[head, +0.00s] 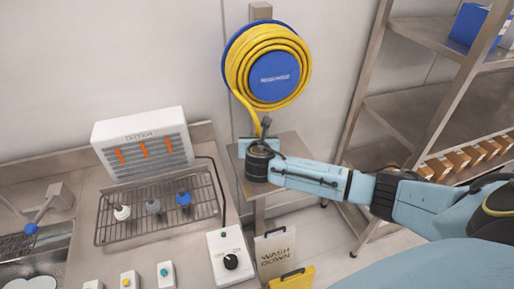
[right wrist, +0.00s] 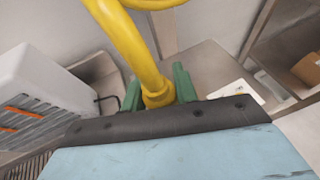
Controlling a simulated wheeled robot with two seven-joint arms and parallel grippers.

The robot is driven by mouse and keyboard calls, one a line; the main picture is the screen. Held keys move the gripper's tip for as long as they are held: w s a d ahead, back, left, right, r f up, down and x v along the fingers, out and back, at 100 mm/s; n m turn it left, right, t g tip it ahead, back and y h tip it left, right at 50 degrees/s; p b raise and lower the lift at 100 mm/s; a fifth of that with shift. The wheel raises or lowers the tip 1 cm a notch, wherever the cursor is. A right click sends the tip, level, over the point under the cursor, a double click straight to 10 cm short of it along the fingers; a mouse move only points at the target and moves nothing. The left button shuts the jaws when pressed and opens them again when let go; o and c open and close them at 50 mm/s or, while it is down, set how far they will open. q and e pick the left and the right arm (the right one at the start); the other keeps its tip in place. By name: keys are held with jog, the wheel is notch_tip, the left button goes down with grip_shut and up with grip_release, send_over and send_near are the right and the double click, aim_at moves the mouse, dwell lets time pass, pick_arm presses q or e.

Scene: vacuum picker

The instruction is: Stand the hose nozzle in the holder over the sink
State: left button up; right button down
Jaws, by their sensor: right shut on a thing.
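My right gripper (head: 261,143) is in front of the wall, below the hose reel, at the end of my arm from the right. In the right wrist view its green fingers (right wrist: 158,88) are shut around the end of the yellow hose (right wrist: 133,45). The dark hose nozzle (head: 266,125) shows just above the gripper in the head view; its lower part is hidden. The sink (head: 50,262) is at the far left, with a steel fixture (head: 60,196) at its back; I cannot tell which part is the holder. My left gripper is not in view.
The hose runs down from the blue reel (head: 274,76). A white heater box (head: 143,143) and a wire rack (head: 158,210) with several small bulb-like pieces stand between gripper and sink. A white control box (head: 229,256) is in front. Metal shelves (head: 418,100) stand right.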

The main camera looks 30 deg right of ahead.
notch_tip(320, 180, up, 2)
jog(key=s+a+f+n+t+y+b, duration=0.1)
jog(key=s+a+f+n+y+b, duration=0.2)
jog(key=s+a+b, duration=0.4)
jog(key=s+a+f+n+t+y+b, duration=0.1)
jog(key=s+a+f+n+y+b, duration=0.2)
jog(key=s+a+b, duration=0.4)
jog(key=shift+s+a+y+b, duration=0.2)
jog(key=shift+y+b, duration=0.3)
jog(key=shift+b, duration=0.45)
jog(key=shift+f, duration=0.1)
jog(key=shift+d, duration=0.15)
